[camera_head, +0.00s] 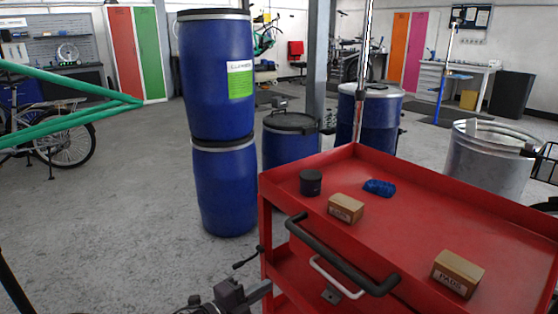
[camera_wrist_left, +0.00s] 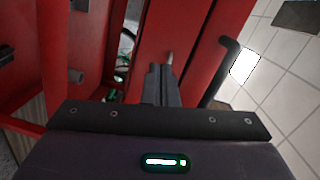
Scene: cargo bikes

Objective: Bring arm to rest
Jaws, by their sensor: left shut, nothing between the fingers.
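My left gripper (camera_head: 264,290) is at the bottom edge of the head view, low beside the left front corner of the red cart (camera_head: 430,197). In the left wrist view its two dark fingers (camera_wrist_left: 160,70) are together with nothing between them. Red cart panels fill much of that view, and a black handle (camera_wrist_left: 222,70) is to the right of the fingers. Whether the fingers touch the cart cannot be told. My right gripper is in neither view.
The cart top holds a black round container (camera_head: 310,183), a blue item (camera_head: 379,187) and two small boxes (camera_head: 346,208) (camera_head: 457,274). Stacked blue barrels (camera_head: 224,190) stand behind the cart. Green tubes (camera_head: 75,112) reach in from the left. Grey floor (camera_head: 130,225) is clear at left.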

